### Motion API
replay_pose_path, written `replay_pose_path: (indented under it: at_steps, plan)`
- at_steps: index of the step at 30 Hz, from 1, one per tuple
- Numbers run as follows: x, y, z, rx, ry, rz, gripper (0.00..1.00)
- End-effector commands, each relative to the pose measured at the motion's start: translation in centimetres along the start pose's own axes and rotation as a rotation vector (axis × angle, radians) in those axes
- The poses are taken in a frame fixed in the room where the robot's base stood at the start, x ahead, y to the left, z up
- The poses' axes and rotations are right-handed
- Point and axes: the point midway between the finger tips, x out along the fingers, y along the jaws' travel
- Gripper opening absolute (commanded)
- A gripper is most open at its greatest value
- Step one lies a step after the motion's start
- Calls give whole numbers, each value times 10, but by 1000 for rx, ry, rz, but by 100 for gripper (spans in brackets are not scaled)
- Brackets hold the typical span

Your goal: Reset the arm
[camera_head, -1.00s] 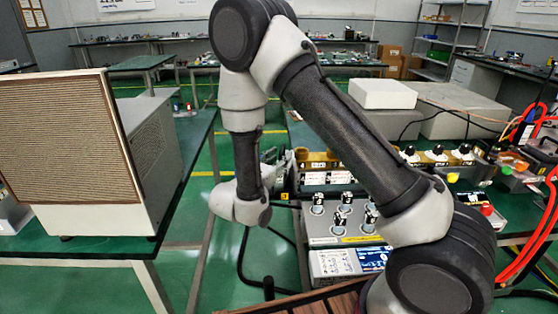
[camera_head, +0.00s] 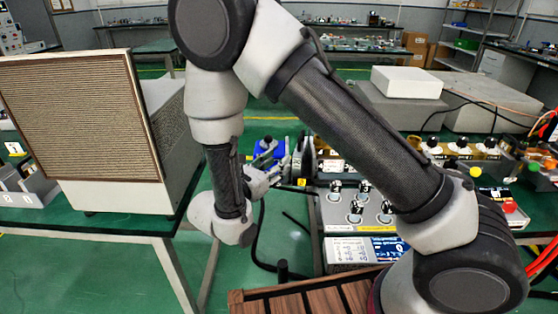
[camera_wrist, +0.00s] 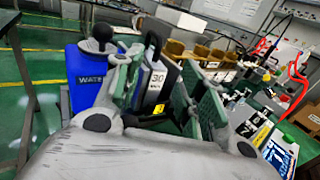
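My arm crosses the middle of the head view, bent at its elbow, with its wrist low left of centre. My gripper (camera_head: 275,174) is partly hidden by my wrist there. In the wrist view my gripper (camera_wrist: 165,100) has its two green-grey fingers apart, so it is open. A dark block with a handle and a "30" label (camera_wrist: 157,80) shows between the fingers; I cannot tell its distance, and no grip on it shows. A blue container marked "WATE…" (camera_wrist: 85,78) stands left of the fingers; a blue thing (camera_head: 266,150) shows beside my wrist in the head view.
A large box with a ribbed front (camera_head: 85,125) stands on the left table. A control panel with several knobs (camera_head: 352,212) lies right of my gripper, with brass-coloured parts (camera_head: 482,150) further right. White and grey boxes (camera_head: 408,82) stand behind. Green floor is open at lower left.

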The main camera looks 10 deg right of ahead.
Motion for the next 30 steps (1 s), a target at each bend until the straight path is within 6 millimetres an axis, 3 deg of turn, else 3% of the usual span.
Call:
replay_pose_path:
  at_steps: [8, 11, 14, 16, 21, 30]
  plan:
    - [0, -1, -4, -1, 16, -4, 40]
    - [4, -18, -14, -4, 59, -69, 40]
    - [8, -50, -28, -6, 115, -183, 40]
    - [8, -77, -25, 38, 179, -299, 40]
    - [14, -135, -4, 222, 338, -590, 40]
    - [9, -212, 42, 712, 637, -1082, 40]
